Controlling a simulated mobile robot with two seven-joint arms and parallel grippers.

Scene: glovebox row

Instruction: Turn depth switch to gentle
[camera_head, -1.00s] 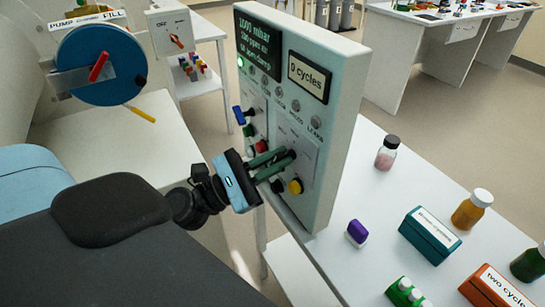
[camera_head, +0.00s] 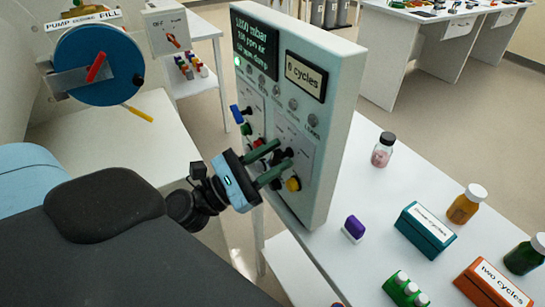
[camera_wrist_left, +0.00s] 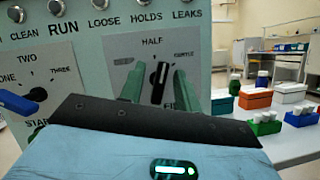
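The depth switch is a dark knob (camera_wrist_left: 160,83) with a white line on the grey-green panel (camera_wrist_left: 85,50). In the left wrist view its line points nearly straight up, towards "HALF". A label at its upper right looks like "GENTLE"; the one at its left is too blurred to read. My left gripper (camera_head: 268,163) is open, its green fingers on either side of the knob. It also shows in the left wrist view (camera_wrist_left: 157,88), one finger left and one right of the knob. I cannot tell whether they touch it. My right gripper is not in view.
A blue-handled run selector (camera_wrist_left: 20,100) is left of the switch. A yellow button (camera_head: 293,184) is just below the fingers. A purple-capped item (camera_head: 354,228), bottles and a teal box (camera_head: 425,229) stand on the white table right of the panel.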

